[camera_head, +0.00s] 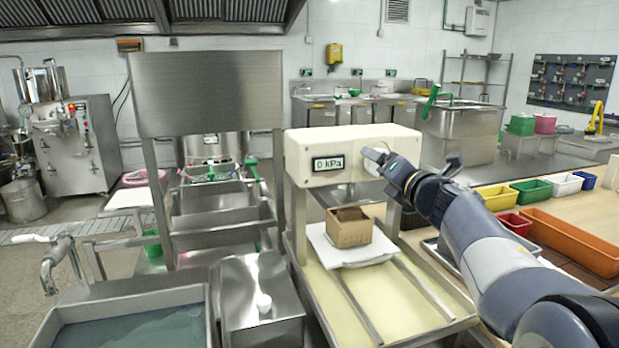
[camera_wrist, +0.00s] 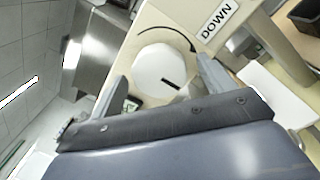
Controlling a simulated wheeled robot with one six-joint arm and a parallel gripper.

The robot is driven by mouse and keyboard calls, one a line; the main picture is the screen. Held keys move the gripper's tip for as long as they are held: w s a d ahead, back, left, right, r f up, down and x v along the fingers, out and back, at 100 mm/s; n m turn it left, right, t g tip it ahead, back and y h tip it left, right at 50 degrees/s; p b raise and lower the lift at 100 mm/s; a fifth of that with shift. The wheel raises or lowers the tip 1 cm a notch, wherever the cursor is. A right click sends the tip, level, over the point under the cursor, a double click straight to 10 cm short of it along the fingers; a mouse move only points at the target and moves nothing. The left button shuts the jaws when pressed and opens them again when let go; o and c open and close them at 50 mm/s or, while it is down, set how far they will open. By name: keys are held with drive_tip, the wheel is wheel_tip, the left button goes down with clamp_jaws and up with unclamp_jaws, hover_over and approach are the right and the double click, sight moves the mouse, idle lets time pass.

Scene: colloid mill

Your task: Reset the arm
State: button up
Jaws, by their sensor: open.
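My gripper (camera_head: 376,158) is at the right end of the cream machine head (camera_head: 302,142), with my arm reaching in from the lower right. In the wrist view my gripper (camera_wrist: 163,72) is open, its two fingers apart on either side of a round white knob (camera_wrist: 158,68) with a black mark. I cannot tell whether the fingers touch the knob. A curved black line and a "DOWN" label (camera_wrist: 219,21) are on the cream panel beside it. The display (camera_head: 329,163) on the head reads "0 kPa". The knob is hidden in the head view.
An open cardboard box (camera_head: 348,232) sits on a white board (camera_head: 318,240) below the machine head, over a tray with rails (camera_head: 447,318). Coloured bins, including an orange one (camera_head: 570,240), stand on the right bench. A water-filled sink (camera_head: 75,312) is at lower left.

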drive_tip(key=shift+a+m+h+p, duration=0.1)
drive_tip(key=shift+m+h+p, duration=0.3)
drive_tip(key=shift+m+p, duration=5.05)
drive_tip(key=m+b, duration=0.3)
